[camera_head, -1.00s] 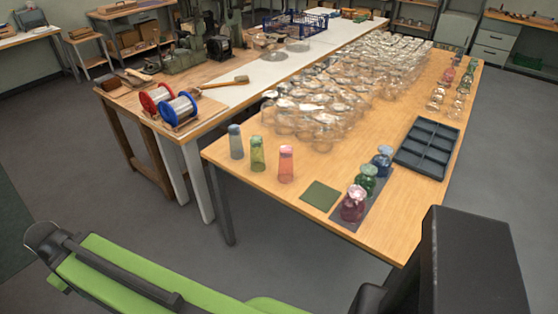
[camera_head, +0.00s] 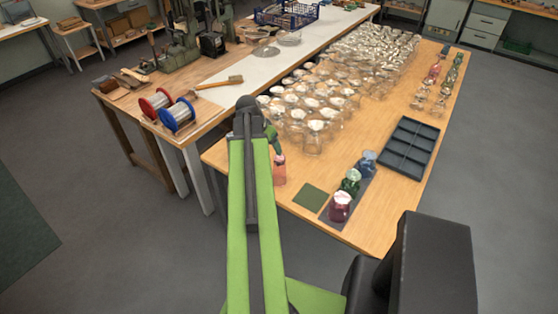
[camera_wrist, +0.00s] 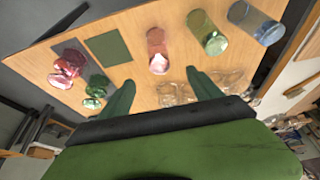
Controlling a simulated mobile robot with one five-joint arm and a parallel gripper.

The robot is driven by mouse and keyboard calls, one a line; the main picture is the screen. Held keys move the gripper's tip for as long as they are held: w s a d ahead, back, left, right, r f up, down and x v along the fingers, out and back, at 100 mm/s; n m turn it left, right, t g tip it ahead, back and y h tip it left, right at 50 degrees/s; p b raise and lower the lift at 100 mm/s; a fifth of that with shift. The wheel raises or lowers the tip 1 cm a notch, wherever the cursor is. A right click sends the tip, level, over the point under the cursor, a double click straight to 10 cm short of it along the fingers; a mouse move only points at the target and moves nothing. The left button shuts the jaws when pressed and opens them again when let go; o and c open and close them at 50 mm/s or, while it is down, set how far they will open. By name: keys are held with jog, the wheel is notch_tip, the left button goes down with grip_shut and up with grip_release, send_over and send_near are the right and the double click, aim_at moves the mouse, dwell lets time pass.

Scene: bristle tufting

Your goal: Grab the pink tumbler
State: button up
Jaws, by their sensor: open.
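The pink tumbler (camera_head: 280,172) stands near the front left edge of the wooden table, just below my gripper (camera_head: 273,140) in the head view. In the wrist view the pink tumbler (camera_wrist: 156,42) lies ahead of the gap between the two fingers of my gripper (camera_wrist: 160,82). The fingers are spread and hold nothing; the tumbler appears apart from them. My arm hides the green and blue tumblers in the head view. In the wrist view the green tumbler (camera_wrist: 207,33) and the blue tumbler (camera_wrist: 255,22) stand to the right of the pink one.
A green square mat (camera_head: 311,196) lies right of the pink tumbler. Purple, green and blue glasses stand on a dark mat (camera_head: 325,216) beyond it. A dark divided tray (camera_head: 408,147) is farther right. Many clear glasses (camera_head: 313,128) crowd the table behind.

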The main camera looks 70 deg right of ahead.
aim_at(278, 159)
jog(key=b+x, duration=0.3)
jog(key=x, duration=0.1)
jog(key=b+x, duration=0.8)
jog(key=shift+s+d, duration=0.1)
jog(key=shift+s, duration=0.2)
jog(key=shift+s+d+f+b, duration=0.1)
jog(key=shift+d+f+b, duration=0.1)
jog(key=shift+b, duration=0.1)
jog(key=b+x, duration=0.4)
jog(key=x, duration=0.1)
jog(key=shift+s+d+b, duration=0.1)
jog(key=shift+d+b, duration=0.2)
jog(key=shift+b, duration=0.05)
jog(key=shift+r, duration=0.2)
grip_shut()
